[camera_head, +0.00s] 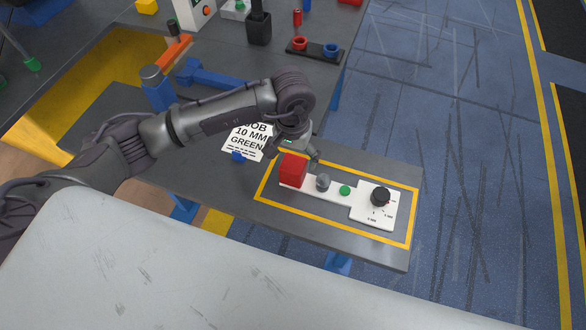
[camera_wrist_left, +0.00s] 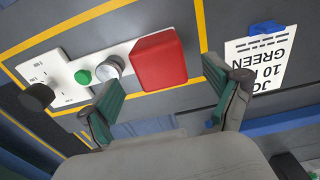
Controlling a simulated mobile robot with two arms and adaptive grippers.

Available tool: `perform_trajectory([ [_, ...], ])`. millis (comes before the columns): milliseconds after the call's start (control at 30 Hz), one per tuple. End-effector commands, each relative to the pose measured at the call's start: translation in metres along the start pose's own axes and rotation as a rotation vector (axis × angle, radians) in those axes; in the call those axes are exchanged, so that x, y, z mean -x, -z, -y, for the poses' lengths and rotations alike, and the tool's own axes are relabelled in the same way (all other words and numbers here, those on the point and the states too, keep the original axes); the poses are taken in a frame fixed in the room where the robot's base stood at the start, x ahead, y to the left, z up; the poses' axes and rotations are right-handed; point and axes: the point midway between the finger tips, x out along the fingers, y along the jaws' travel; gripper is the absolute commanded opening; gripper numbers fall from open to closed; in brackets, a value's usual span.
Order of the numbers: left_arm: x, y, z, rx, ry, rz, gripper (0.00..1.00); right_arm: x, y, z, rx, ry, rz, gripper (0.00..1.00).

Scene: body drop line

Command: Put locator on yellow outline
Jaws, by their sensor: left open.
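The locator is a white plate (camera_head: 332,191) with a red block (camera_head: 292,170), a grey round pin (camera_head: 323,182), a green button (camera_head: 345,190) and a black knob (camera_head: 380,196) on a wider dial end. It lies flat inside the yellow outline (camera_head: 331,215) on the dark table. My left gripper (camera_head: 298,152) is open at the red block end. In the left wrist view the red block (camera_wrist_left: 159,61) shows beyond and between the spread green-padded fingers (camera_wrist_left: 163,88); contact cannot be told. My right gripper is not in view.
A paper card reading "10 MM GREEN" (camera_head: 249,141) stands in a blue holder beside the outline. Farther back are a black tray with red and blue rings (camera_head: 315,50) and a black bin (camera_head: 258,28). Blue floor lies to the right of the table.

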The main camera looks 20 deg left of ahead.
Motion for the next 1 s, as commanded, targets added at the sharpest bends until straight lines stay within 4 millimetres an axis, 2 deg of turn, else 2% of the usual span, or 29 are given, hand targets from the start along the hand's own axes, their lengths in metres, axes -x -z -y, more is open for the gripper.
perform_trajectory([
  [33,0.008,0.002,0.001,-0.002,0.001,-0.007,0.9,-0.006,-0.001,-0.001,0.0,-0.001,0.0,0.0],
  [200,0.036,0.001,0.0,0.0,0.0,-0.003,0.9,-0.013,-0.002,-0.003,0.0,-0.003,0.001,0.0],
  [333,0.046,0.0,0.0,0.0,0.001,0.0,0.9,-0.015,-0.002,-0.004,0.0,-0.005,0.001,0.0],
  [900,0.05,0.0,0.0,0.0,0.0,0.001,0.9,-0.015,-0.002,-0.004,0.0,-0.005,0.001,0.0],
  [1000,0.048,-0.004,-0.009,0.009,-0.039,0.008,0.9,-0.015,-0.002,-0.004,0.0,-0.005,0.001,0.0],
])
